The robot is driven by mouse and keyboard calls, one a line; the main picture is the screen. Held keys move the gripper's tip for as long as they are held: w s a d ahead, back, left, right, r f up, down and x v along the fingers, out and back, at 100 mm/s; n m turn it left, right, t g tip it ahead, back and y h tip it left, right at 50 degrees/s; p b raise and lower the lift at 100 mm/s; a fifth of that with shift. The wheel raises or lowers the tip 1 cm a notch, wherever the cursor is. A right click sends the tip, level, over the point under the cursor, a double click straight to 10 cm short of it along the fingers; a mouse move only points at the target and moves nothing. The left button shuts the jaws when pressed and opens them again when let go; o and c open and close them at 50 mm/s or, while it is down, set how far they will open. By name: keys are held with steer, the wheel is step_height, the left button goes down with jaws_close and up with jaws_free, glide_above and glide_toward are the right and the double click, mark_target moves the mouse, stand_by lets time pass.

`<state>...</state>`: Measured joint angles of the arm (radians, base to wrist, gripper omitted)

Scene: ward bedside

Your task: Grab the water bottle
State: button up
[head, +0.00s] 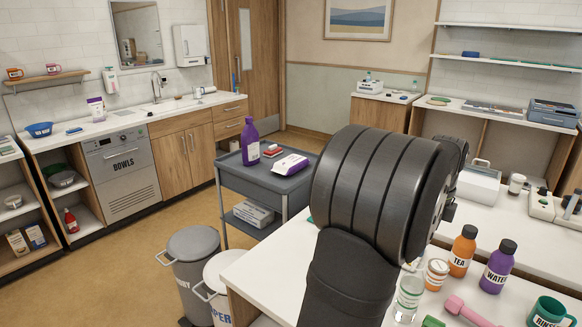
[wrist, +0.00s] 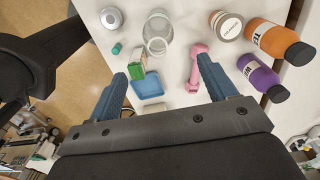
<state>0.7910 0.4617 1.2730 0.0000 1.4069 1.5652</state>
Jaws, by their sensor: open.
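The water bottle (head: 496,267) is purple with a black cap and a white label reading WATER. It stands upright on the white table at the lower right of the head view, right of the orange TEA bottle (head: 462,252). In the wrist view the water bottle (wrist: 258,75) is right of my right finger, apart from it, below the orange bottle (wrist: 272,37). My gripper (wrist: 162,72) is open, with nothing held between its blue fingers. In the head view my arm hides the gripper.
Beside the bottle are a pink dumbbell (head: 467,311), a green mug (head: 546,312), an orange-and-white jar (head: 436,272) and a clear labelled bottle (head: 409,293). In the wrist view a blue item (wrist: 148,87) and a small green-and-white box (wrist: 138,64) show between the fingers.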

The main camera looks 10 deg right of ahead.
steer(key=shift+f, duration=0.1)
steer(key=a+f+m+h, duration=0.6)
steer(key=a+m+h, duration=0.15)
steer(key=m, duration=0.65)
steer(key=a+f+m+h, duration=0.65)
steer(key=a+m, duration=0.25)
steer(key=m, duration=0.4)
steer(key=shift+y, duration=0.3)
steer(key=x, duration=1.7)
steer(key=shift+s+d+f, duration=0.15)
steer(key=shift+s+d, duration=0.05)
steer(key=shift+d, duration=0.15)
